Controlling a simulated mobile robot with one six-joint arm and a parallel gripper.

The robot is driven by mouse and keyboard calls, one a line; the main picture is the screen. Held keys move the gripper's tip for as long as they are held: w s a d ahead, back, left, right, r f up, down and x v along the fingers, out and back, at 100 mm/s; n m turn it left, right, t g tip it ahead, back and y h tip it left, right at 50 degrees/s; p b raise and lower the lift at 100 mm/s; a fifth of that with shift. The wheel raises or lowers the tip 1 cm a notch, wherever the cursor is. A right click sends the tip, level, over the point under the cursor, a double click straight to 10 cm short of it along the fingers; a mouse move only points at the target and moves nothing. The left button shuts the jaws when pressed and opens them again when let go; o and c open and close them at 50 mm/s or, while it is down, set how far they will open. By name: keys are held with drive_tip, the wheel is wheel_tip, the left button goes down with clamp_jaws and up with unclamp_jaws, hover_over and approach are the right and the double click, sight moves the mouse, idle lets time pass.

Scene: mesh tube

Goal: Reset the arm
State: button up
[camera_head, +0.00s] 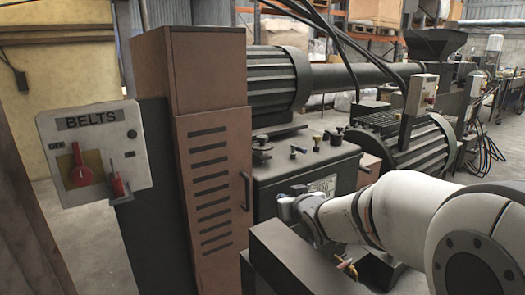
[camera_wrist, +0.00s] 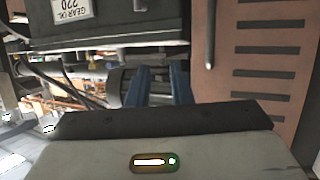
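My arm (camera_head: 400,210) is white and reaches in from the lower right in the head view. Its wrist end is in front of a dark gearbox housing (camera_head: 305,180). In the wrist view my gripper (camera_wrist: 160,72) shows two blue fingers with a narrow gap between them. Nothing is seen held in the gap. The fingertips cannot be made out in the head view.
A brown cabinet (camera_head: 210,150) with slots and a handle stands left of my wrist. A BELTS switch panel (camera_head: 93,152) is farther left. Ribbed motors (camera_head: 280,78) stand behind. A dark box-shaped beam (camera_head: 300,260) lies below the wrist. The housing's GEAR OIL label (camera_wrist: 72,10) appears upside down.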

drive_tip(key=s+d+r+m+g+h+p, duration=0.1)
drive_tip(key=s+d+r+g+p, duration=0.1)
drive_tip(key=s+p, duration=0.4)
drive_tip(key=s+d+r+m+g+h+p, duration=0.1)
drive_tip(key=s+d+r+g+p, duration=0.2)
drive_tip(key=s, duration=1)
drive_tip(key=s+d+r+m+g+h+p, duration=0.1)
drive_tip(key=s+d+r+g+p, duration=0.2)
drive_tip(key=s+r+g+p, duration=0.3)
drive_tip(key=s+p, duration=0.2)
drive_tip(key=s, duration=0.2)
drive_tip(key=shift+s+p, duration=0.25)
drive_tip(key=shift+p, duration=0.1)
drive_tip(key=shift+r, duration=0.1)
